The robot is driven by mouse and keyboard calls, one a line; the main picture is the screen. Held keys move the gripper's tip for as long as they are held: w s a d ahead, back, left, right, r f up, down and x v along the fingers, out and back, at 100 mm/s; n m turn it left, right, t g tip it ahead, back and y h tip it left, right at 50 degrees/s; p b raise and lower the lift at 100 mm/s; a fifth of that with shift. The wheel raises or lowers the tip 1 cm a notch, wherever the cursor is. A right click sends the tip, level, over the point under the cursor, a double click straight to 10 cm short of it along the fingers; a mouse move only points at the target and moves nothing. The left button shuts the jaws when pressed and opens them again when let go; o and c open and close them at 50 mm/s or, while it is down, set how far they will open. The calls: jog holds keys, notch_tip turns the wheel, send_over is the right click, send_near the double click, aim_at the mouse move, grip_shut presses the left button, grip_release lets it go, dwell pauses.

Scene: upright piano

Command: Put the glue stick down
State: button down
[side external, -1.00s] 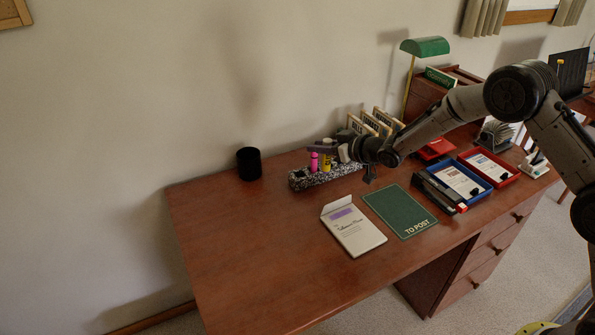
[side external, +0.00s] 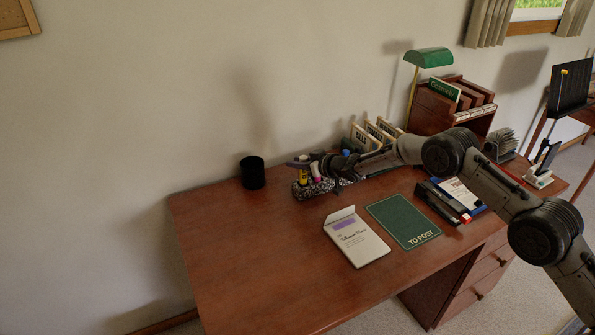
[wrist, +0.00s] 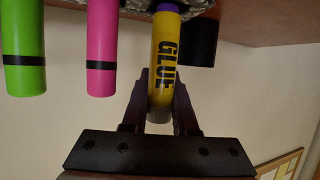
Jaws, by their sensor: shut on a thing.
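The glue stick (wrist: 165,65) is a yellow tube with black GLUE lettering, a purple end and a grey end. My gripper (wrist: 160,100) is shut on it, with one dark finger on each side near the grey end. The purple end is by the speckled holder (wrist: 135,6); the wrist view does not show clearly whether it rests inside. In the side view the glue stick (side external: 303,177) is roughly upright at the left end of the speckled holder (side external: 304,191), below my gripper (side external: 300,162). My wrist partly hides the holder.
A green marker (wrist: 24,45) and a pink marker (wrist: 102,50) stand beside the glue stick. A black cup (side external: 252,173) is left of the holder. The desk's left front is clear.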

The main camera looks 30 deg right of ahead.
aim_at(298, 180)
jog(key=shift+f, duration=1.55)
jog(key=shift+f, duration=0.15)
jog(key=c, duration=1)
grip_release()
jog(key=shift+o, duration=0.2)
jog(key=shift+r, duration=0.2)
jog(key=v, duration=1.2)
